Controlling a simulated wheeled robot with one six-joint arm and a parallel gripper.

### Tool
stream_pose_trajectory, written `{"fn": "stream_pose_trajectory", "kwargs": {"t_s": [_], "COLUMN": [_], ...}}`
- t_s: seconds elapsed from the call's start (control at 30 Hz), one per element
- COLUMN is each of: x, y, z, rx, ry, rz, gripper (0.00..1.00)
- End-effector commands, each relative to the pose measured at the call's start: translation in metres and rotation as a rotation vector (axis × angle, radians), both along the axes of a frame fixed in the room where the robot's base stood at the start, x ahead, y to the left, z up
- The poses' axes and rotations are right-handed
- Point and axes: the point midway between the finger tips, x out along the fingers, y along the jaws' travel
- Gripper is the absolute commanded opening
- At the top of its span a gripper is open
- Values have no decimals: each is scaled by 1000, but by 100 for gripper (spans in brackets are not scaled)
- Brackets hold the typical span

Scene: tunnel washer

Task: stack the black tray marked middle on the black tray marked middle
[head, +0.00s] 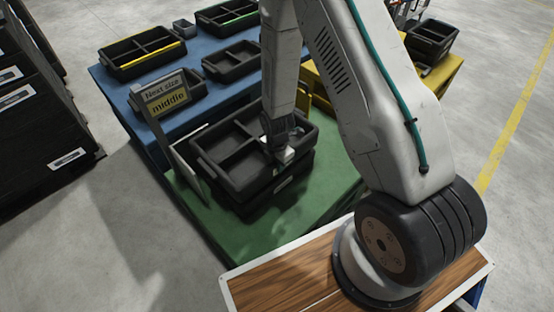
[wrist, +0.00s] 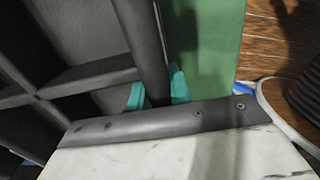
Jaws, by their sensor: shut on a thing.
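A black divided tray (head: 243,184) is in the grip of my gripper (head: 282,152), directly above another black tray (head: 266,203) on the green table top. The upper tray looks roughly level and lined up with the lower one. I cannot tell whether a thin gap remains between them. In the wrist view my gripper's teal fingertips (wrist: 158,92) stand on both sides of the upper tray's wall (wrist: 146,45), shut on it. The lower tray is mostly hidden. A sign (head: 166,93) beside them reads "Next size middle".
A blue table (head: 128,92) behind holds several black trays, one with yellow edges (head: 142,53) and one with a green stripe (head: 228,18). A yellow table (head: 440,75) with dark trays is at the back right. Dark racks (head: 40,120) stand at the left. Green surface (head: 245,236) is free in front.

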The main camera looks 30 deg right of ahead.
Motion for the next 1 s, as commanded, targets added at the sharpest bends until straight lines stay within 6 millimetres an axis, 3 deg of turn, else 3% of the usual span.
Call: {"fn": "stream_pose_trajectory", "kwargs": {"t_s": [0.5,0.97,1.0], "x": [0,0,1], "y": [0,0,0], "z": [-36,-41,-41], "rx": [-1,0,0], "ry": [-1,-2,-2], "rz": [0,0,0], "gripper": [0,0,23]}}
